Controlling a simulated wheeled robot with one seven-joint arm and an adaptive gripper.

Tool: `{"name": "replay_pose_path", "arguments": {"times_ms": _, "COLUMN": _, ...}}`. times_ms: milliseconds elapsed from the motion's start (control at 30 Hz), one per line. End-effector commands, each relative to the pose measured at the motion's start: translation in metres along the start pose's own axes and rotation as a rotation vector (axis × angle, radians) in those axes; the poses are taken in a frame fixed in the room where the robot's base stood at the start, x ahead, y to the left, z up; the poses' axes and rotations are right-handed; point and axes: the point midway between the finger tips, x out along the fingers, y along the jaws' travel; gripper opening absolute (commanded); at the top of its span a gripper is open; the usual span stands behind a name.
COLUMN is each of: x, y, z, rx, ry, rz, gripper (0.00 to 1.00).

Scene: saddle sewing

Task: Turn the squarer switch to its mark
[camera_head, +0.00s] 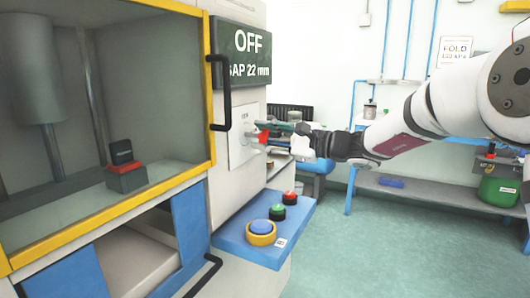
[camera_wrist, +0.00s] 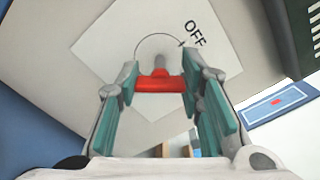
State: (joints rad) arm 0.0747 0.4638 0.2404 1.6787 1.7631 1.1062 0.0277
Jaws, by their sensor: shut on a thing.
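The squarer switch is a red knob (camera_head: 263,136) on a white square plate (camera_head: 242,153) on the machine's side. In the wrist view the red knob (camera_wrist: 160,84) lies between my fingertips, and a grey stub shows just above it. The white plate (camera_wrist: 105,55) appears tilted there, with a thin arc, a small dark tick at the arc's right end and the word OFF (camera_wrist: 195,34) beside it. My gripper (camera_head: 272,131) reaches in from the right and is shut on the red knob; its teal pads (camera_wrist: 160,82) stand on both sides of it.
A dark display (camera_head: 245,53) above reads OFF and GAP 22 mm. A black door handle (camera_head: 225,92) juts out left of the switch. Below is a blue shelf (camera_head: 232,243) with blue, green and red buttons. A bench (camera_head: 430,190) stands behind my arm; the floor right is clear.

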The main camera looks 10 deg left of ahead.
Motion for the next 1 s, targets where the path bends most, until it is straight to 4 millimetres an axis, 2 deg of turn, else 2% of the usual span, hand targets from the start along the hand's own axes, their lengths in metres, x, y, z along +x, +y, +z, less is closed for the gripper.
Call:
{"name": "replay_pose_path", "arguments": {"times_ms": 500, "x": -0.0002, "y": 0.0052, "z": -0.0036, "rx": -0.460, "ry": 0.000, "rz": 0.001, "gripper": 0.06}}
{"name": "replay_pose_path", "arguments": {"times_ms": 700, "x": -0.0002, "y": 0.0046, "z": -0.0028, "rx": -0.577, "ry": 0.000, "rz": 0.002, "gripper": 0.06}}
{"name": "replay_pose_path", "arguments": {"times_ms": 1000, "x": -0.0001, "y": 0.0033, "z": -0.0019, "rx": -0.663, "ry": 0.000, "rz": 0.003, "gripper": 0.06}}
